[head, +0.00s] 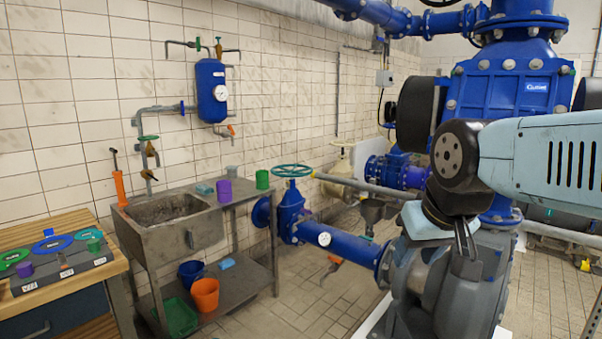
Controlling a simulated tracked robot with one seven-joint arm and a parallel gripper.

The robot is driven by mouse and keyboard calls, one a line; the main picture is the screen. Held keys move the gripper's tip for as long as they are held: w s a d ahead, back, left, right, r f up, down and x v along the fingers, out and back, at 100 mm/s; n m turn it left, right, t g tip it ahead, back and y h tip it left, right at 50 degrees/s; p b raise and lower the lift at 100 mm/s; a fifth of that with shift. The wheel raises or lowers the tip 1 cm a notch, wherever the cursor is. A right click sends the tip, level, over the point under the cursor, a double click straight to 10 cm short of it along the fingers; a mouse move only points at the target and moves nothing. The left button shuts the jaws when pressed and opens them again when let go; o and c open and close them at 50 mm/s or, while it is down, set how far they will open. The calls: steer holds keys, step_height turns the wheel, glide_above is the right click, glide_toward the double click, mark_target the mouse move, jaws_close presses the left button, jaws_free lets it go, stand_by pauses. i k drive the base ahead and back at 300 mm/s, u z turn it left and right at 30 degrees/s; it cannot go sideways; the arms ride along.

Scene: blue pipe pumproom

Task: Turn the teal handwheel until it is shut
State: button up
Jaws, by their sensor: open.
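The teal handwheel (292,171) sits level on top of a blue valve (291,208) in the pipe line right of the sink bench. Its rim and spokes show from a low angle, and how far it is turned cannot be told. My gripper (466,246) points downward at the right, in front of the grey pump body. It is open, apart from the handwheel and well to its right. Its fingers show dark and nearly edge-on, and nothing is seen between them.
A steel sink bench (190,240) with purple and green cups stands left of the valve. A blue pipe (350,246) with a gauge runs from the valve to the pump. A grey horizontal pipe (365,186) passes behind. Tiled floor between bench and pump is mostly free.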

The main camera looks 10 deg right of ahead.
mark_target(292, 171)
steer(key=u, duration=0.45)
steer(key=i, duration=2.55)
steer(key=z, duration=0.5)
steer(key=i, duration=0.7)
steer(key=z, duration=0.35)
